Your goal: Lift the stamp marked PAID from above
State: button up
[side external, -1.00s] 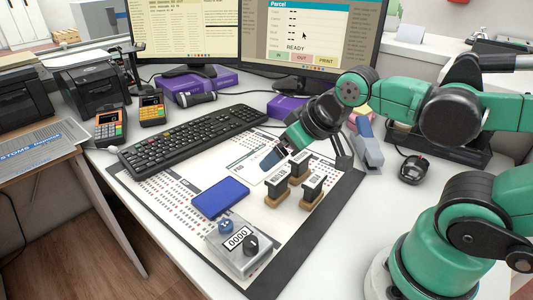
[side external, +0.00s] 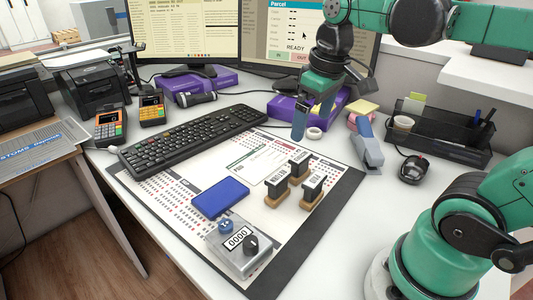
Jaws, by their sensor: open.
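Three stamps with black tops, white labels and wooden bases stand upright close together on the desk mat (side external: 333,205): a left one (side external: 276,181), a back one (side external: 299,166) and a right one (side external: 312,187). Their label marks are too small to read, so I cannot tell which says PAID. My gripper (side external: 311,118) is open and empty, pointing down, behind the stamps and apart from them. It appears over the far edge of the mat, near a small white roll.
A blue ink pad (side external: 220,198) and a grey numbering device (side external: 238,248) lie at the front left. A keyboard (side external: 195,138) is left of the stamps.

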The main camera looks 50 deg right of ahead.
aim_at(315, 179)
jog(key=f, duration=0.3)
jog(key=d+f+g, duration=0.1)
jog(key=f, duration=0.3)
jog(key=d+f+g, duration=0.1)
jog(key=f, duration=0.3)
jog(key=shift+s+f, duration=0.25)
jog(key=shift+s, duration=0.15)
jog(key=shift+f, duration=3.1)
jog(key=c, duration=1.2)
jog(key=shift+o, duration=0.2)
